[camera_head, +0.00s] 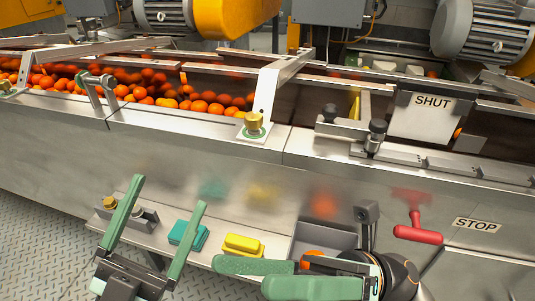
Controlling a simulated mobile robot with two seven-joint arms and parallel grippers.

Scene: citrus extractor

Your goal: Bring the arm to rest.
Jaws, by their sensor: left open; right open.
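My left gripper (170,192) is at the lower left, its two green fingers spread wide and pointing up over the shelf (98,222) on the machine's front. Nothing is between its fingers. My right gripper (240,277) is at the bottom middle, its green fingers pointing left. They are apart, with no object visible between them. The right gripper lies in front of the shelf's lower edge, just below a yellow block (243,245); I cannot tell whether they touch.
A teal block (187,235) and a brass-topped fitting (110,203) are on the shelf. An orange fruit (313,254) is in a grey bin (335,236). A red handle (418,235) sticks out beside the STOP label (477,225). Oranges (150,90) fill the trough behind; a SHUT plate (425,118) stands right.

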